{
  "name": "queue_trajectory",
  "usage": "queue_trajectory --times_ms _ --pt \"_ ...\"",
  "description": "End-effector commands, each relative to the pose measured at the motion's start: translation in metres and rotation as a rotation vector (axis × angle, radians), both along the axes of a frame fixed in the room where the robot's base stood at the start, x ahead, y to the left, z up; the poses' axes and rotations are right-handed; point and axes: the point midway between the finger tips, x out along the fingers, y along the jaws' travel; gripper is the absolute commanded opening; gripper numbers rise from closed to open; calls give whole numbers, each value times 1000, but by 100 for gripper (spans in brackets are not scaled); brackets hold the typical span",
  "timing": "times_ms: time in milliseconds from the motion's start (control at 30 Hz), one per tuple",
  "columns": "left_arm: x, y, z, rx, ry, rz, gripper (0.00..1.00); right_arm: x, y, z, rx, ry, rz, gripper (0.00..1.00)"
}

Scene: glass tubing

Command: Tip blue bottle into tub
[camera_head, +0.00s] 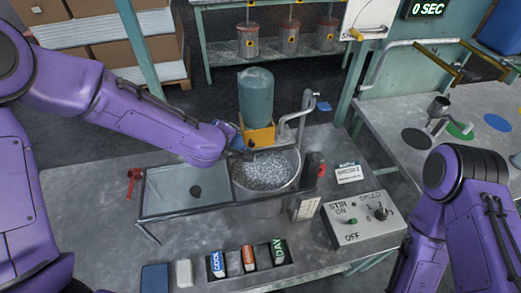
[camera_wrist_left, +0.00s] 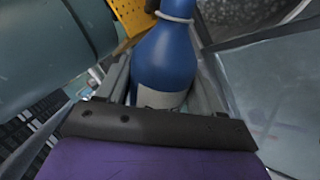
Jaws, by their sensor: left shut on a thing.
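The blue bottle (camera_wrist_left: 165,62) is between the two fingers of my left gripper (camera_wrist_left: 162,90) in the left wrist view, with a pale ring at its neck and a pale label low on its body. In the head view only a bit of the blue bottle (camera_head: 227,130) shows past my wrist. My left gripper (camera_head: 243,146) is shut on it at the back left rim of the tub. The round metal tub (camera_head: 262,209) holds a grey speckled content. I cannot tell the bottle's exact tilt. My right arm is at the right, its gripper out of view.
A teal tank (camera_head: 256,95) on a yellow bracket (camera_head: 259,136) stands behind the tub. A glass-topped stand (camera_head: 165,190) is left of it. A control box (camera_head: 362,222) is at right.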

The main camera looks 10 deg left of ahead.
Motion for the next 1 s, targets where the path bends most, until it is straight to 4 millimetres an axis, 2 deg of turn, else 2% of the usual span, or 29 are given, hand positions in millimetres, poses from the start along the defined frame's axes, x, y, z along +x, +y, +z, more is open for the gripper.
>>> queue_trajectory --times_ms 33,100,200,367,500,600,667,867,1000 --pt "-6 -7 10 -20 19 19 31 0 0 34 1 -1 0 55" --pt "-12 -17 4 -60 31 64 31 1 0 58 0 -1 0 55" --pt "-17 -31 -7 -121 31 216 31 1 0 86 0 -1 0 55" --pt "-27 -48 -29 -219 2 561 31 1 0 115 0 -1 0 55" --pt "-36 -54 -51 -256 -18 684 31 1 0 118 0 -1 0 55" --pt "-37 -53 -57 -292 -23 700 31 1 0 116 -1 -1 0 55" --pt "-37 -52 -55 -344 -26 700 31 1 0 116 0 -1 0 55" --pt "-38 -50 -44 -643 -36 684 31 1 0 115 1 -1 0 55" --pt "-35 -56 -36 -859 -48 664 31 1 0 95 0 -1 0 55"
